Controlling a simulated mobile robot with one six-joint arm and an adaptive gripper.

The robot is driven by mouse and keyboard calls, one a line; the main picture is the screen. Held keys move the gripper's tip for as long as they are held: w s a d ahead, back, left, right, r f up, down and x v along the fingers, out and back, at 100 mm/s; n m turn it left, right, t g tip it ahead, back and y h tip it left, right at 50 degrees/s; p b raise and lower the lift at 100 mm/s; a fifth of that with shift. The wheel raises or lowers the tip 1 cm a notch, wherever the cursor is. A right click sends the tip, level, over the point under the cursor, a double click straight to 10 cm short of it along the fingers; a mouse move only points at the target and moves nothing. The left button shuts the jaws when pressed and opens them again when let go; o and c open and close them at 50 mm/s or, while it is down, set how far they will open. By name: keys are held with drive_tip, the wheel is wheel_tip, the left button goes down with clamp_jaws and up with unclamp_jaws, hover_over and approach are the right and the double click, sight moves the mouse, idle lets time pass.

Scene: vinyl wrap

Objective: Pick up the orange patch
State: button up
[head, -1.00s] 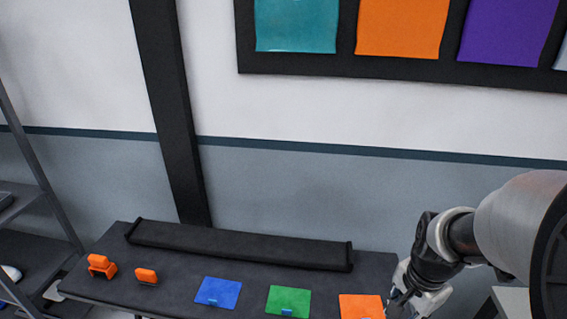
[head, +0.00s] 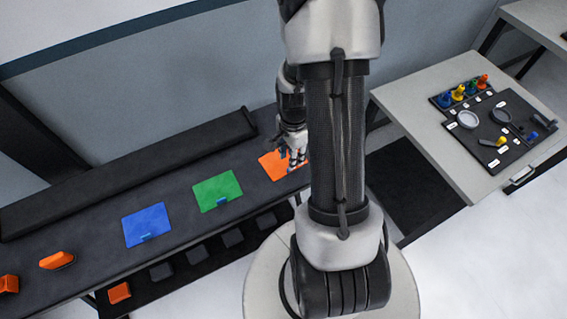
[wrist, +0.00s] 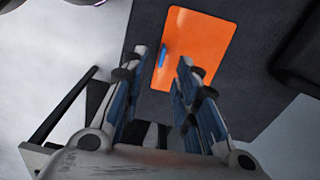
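The orange patch (head: 272,165) lies flat on the dark table, to the right of the green patch. In the wrist view the orange patch (wrist: 203,42) shows whole, with a small blue tab (wrist: 163,55) at its left edge. My gripper (wrist: 163,57) is open, its two blue-padded fingers apart on either side of the tab in that view. In the head view my gripper (head: 297,158) is over the patch's right part and hides some of it. I cannot tell whether the fingers touch the tab.
A green patch (head: 218,191) and a blue patch (head: 147,225) lie to the left, each with a blue tab. A long black roll holder (head: 130,172) runs along the table's back. Orange tools (head: 57,260) sit at the left. A grey table (head: 415,95) with tools stands at the right.

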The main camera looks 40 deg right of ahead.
sight(276, 168)
drive_tip(key=shift+w+d+f+b, duration=0.1)
drive_tip(key=shift+f+b, duration=0.55)
drive_tip(key=shift+f, duration=0.95)
drive_tip(key=shift+w+f+b, duration=0.1)
drive_tip(key=shift+f+b, duration=0.55)
drive_tip(key=shift+f, duration=0.95)
drive_tip(key=shift+r, duration=0.1)
clamp_jaws()
